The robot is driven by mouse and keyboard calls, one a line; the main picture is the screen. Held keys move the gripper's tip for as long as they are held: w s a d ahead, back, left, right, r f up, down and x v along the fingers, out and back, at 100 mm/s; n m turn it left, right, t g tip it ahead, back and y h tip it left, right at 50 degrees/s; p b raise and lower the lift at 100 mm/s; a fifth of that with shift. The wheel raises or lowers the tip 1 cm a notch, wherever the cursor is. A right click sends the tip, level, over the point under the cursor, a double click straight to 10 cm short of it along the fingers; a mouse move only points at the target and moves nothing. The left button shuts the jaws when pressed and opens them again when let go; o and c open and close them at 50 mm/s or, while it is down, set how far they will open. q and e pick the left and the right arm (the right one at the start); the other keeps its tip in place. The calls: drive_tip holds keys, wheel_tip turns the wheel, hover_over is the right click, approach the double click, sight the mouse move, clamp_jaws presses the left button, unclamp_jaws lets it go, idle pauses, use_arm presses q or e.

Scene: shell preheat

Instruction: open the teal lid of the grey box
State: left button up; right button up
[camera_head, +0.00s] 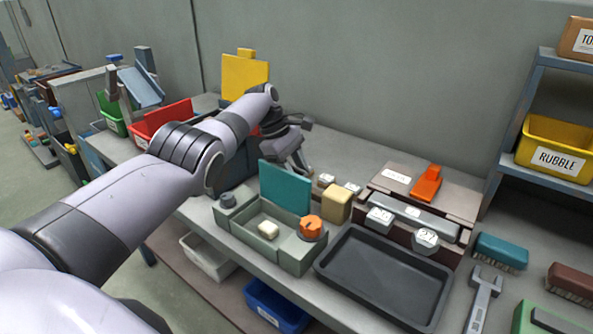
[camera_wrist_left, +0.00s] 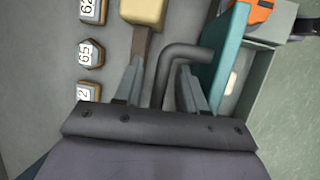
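The grey box (camera_head: 300,262) stands on the bench, with a small cream block (camera_head: 268,229) inside it. Its teal lid (camera_head: 285,188) stands raised, close to upright, at the back of the box. The lid also shows edge-on in the left wrist view (camera_wrist_left: 229,45). A bent grey bar (camera_wrist_left: 183,50) reaches toward the lid's outer side. My left gripper (camera_head: 303,168) is behind the lid. In the wrist view its fingers (camera_wrist_left: 160,80) are apart, on either side of the bar, with gaps visible. My right gripper is not in view.
An orange knob (camera_head: 313,228) sits at the box's right corner. A cream block-headed tool (camera_head: 337,203) stands close by, beside the left finger in the wrist view (camera_wrist_left: 143,12). A dark tray (camera_head: 385,278) and numbered weights (camera_head: 380,217) are to the right.

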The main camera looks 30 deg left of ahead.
use_arm(q)
drive_tip(key=shift+p+v, duration=0.6)
drive_tip(key=shift+v, duration=3)
